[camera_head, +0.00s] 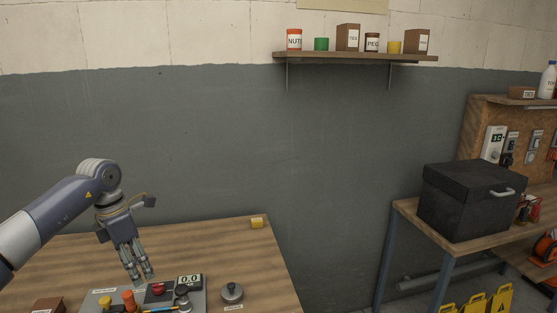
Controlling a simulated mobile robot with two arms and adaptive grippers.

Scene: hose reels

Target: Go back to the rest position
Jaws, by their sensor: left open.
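My left gripper (137,272) hangs from the left arm with its fingers pointing down. It is open and shows nothing between its fingers. I cannot tell how high the fingertips are above the panel. My right gripper is not in view.
A wall shelf (350,57) holds cans and boxes. A black box (466,199) stands on the right bench, with yellow signs (476,306) below. The table's right part is mostly clear.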

